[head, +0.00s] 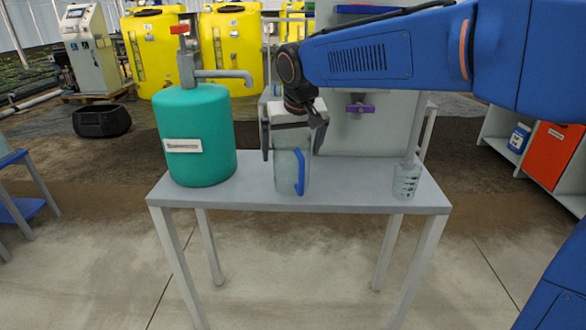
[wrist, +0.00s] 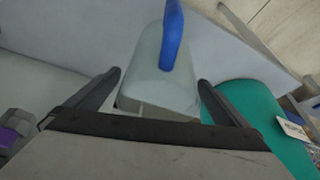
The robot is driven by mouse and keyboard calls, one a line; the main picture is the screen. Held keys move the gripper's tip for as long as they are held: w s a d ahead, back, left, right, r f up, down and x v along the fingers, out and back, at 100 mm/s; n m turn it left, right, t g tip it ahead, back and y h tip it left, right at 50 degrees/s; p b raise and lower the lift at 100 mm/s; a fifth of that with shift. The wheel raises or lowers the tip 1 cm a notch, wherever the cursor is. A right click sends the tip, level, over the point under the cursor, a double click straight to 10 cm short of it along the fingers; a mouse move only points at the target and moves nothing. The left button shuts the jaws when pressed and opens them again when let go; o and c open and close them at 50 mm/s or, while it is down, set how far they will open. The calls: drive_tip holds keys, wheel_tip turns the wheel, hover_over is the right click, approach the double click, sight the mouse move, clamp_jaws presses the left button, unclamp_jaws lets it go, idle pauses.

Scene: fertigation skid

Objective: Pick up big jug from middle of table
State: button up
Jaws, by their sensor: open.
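The big jug (head: 291,171) is a translucent grey-green jug with a blue handle (head: 299,172), standing upright in the middle of the grey table (head: 340,198). My gripper (head: 294,150) is above it, pointing down, with its fingers spread on either side of the jug's upper part. In the wrist view the jug (wrist: 165,75) shows between the two open fingers (wrist: 160,95), with its blue handle towards the top of the picture. The jug's top is partly hidden by my gripper. I cannot tell whether a finger touches the jug.
A teal tank (head: 195,137) with a red-handled tap stands close to the left of the jug. A small clear measuring vessel (head: 406,180) stands at the table's right end. A grey panel with a purple valve (head: 360,109) is behind the table. Yellow tanks (head: 155,50) stand farther back.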

drive_tip(key=shift+f, duration=0.2)
drive_tip(key=c, duration=1.1)
